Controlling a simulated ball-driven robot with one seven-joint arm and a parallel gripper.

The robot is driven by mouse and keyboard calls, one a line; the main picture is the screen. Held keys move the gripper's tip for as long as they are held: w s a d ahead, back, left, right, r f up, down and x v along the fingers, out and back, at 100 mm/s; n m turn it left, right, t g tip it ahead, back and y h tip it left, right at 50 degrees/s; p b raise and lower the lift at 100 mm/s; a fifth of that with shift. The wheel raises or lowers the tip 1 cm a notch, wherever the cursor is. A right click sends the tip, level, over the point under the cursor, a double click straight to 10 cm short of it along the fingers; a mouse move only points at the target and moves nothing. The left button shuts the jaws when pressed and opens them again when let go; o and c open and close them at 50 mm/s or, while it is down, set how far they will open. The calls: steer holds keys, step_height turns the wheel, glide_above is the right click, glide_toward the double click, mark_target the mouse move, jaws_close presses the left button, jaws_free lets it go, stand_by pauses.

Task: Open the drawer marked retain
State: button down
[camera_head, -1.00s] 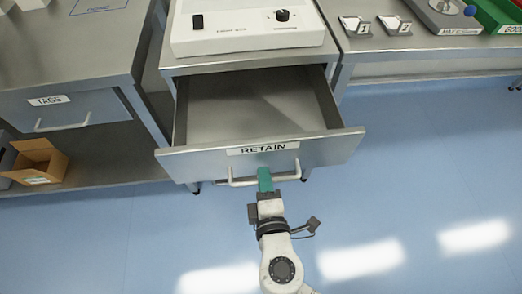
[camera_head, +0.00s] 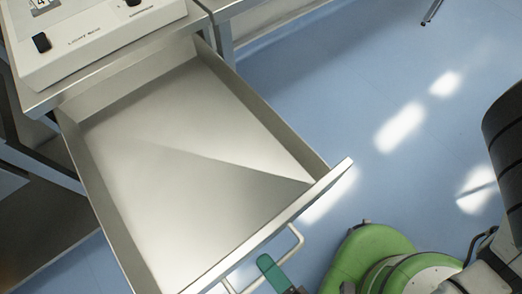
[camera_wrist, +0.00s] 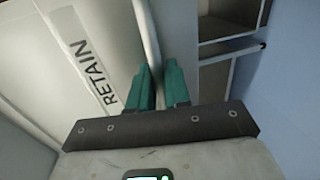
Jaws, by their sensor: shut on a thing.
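The retain drawer (camera_head: 190,170) is pulled far out of its bench in the head view, and its inside is bare. Its label reading RETAIN (camera_wrist: 88,62) shows on the front in the wrist view. The pale bar handle (camera_head: 293,243) runs along the drawer front; it also shows in the wrist view (camera_wrist: 146,32). My gripper (camera_wrist: 157,75) has teal fingers on either side of the handle, shut on it. In the head view one teal finger (camera_head: 270,268) shows at the handle near the bottom edge. The handle's lower end is cut off in the head view.
A white instrument (camera_head: 95,38) stands on the bench above the drawer. Open blue floor (camera_head: 310,100) lies to the right of the drawer. A dark shelf (camera_head: 45,225) lies at the lower left. A table leg (camera_head: 432,12) stands at the top right.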

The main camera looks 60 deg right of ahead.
steer(key=shift+s+a, duration=0.1)
steer(key=shift+s, duration=0.1)
steer(key=c, duration=1.3)
jaws_free()
steer(key=v, duration=1)
steer(key=shift+s+a, duration=0.15)
steer(key=shift+s, duration=0.2)
